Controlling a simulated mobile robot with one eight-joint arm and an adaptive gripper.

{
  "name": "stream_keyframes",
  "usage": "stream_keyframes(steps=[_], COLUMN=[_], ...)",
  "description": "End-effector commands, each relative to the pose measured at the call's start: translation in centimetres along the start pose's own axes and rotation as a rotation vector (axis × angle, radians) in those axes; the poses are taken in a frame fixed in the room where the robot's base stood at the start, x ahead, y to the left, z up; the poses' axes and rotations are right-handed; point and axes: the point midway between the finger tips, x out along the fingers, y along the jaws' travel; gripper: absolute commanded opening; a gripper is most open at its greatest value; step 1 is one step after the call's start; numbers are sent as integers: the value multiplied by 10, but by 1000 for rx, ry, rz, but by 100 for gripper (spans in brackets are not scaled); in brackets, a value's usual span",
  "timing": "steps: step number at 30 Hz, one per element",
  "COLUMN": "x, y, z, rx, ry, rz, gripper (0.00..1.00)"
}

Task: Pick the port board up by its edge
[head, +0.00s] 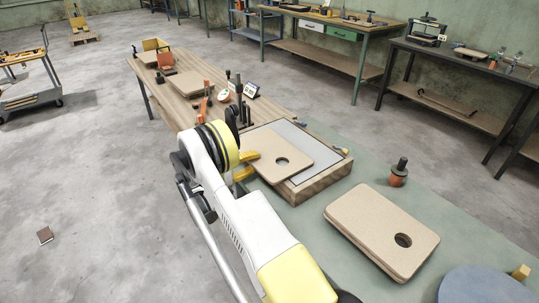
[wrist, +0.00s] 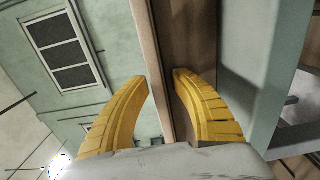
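The port board (head: 296,159) is a thin tan board with rounded corners and a round dark hole. It lies over the left part of a wooden-framed tray (head: 318,183) in the head view, its left edge reaching past the frame. Whether it touches the tray I cannot tell. My gripper (head: 250,164) has its yellow fingers at that left edge, one above and one below.
A thicker stack of tan boards (head: 365,222) with a hole lies at right on the green bench. An orange-and-black knobbed tool (head: 399,173) stands behind it. A round blue disc (head: 485,287) is at bottom right. Small tools stand beyond my gripper; the floor at left is mostly free.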

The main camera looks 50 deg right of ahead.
Motion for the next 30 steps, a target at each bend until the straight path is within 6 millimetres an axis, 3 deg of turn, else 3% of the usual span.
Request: stream_keyframes(steps=[2, 5, 30], x=[0, 0, 0], y=[0, 0, 10], z=[0, 0, 0], rx=[0, 0, 0], ry=[0, 0, -1], rz=[0, 0, 1], gripper=[29, 0, 0])
